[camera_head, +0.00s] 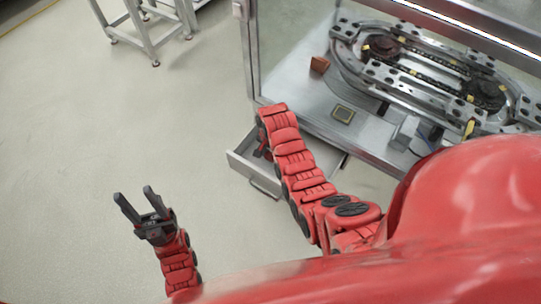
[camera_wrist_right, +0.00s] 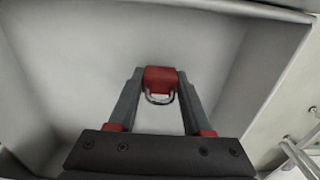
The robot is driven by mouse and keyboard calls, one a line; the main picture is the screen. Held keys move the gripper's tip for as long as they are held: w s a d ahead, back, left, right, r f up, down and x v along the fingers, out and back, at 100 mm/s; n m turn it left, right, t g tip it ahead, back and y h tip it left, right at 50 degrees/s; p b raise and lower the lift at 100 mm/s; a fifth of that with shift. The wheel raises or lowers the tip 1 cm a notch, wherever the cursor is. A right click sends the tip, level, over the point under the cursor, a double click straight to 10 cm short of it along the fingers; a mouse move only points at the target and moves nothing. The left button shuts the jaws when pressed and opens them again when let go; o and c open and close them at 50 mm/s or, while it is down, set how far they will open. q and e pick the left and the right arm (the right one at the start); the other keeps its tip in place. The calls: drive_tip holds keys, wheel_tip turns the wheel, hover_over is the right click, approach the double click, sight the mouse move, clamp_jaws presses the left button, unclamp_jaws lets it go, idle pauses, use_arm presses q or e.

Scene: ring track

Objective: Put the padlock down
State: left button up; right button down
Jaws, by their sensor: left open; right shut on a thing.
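The red padlock (camera_wrist_right: 160,76) with its metal shackle is in the right wrist view, between the fingertips of my right gripper (camera_wrist_right: 160,82). The right gripper is shut on it, with the shackle toward the palm. Around them are the pale walls and bare floor of an open drawer (camera_wrist_right: 272,50). I cannot tell whether the padlock touches the floor. In the head view the right arm reaches down over the drawer (camera_head: 250,178), and the arm hides most of the right gripper and the padlock. My left gripper (camera_head: 134,193) is open and empty, away from the drawer at the left.
The drawer is pulled out under a bench carrying an oval metal ring track (camera_head: 440,85). A brown block (camera_head: 320,64) and a dark square piece (camera_head: 342,114) lie on the bench top. A metal frame post (camera_head: 249,55) stands at its corner. The floor at left is clear.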

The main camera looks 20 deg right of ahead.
drive_tip(key=shift+f, duration=0.75)
drive_tip(key=shift+f, duration=0.1)
drive_tip(key=shift+f, duration=0.1)
drive_tip(key=shift+c, duration=1.7)
unclamp_jaws()
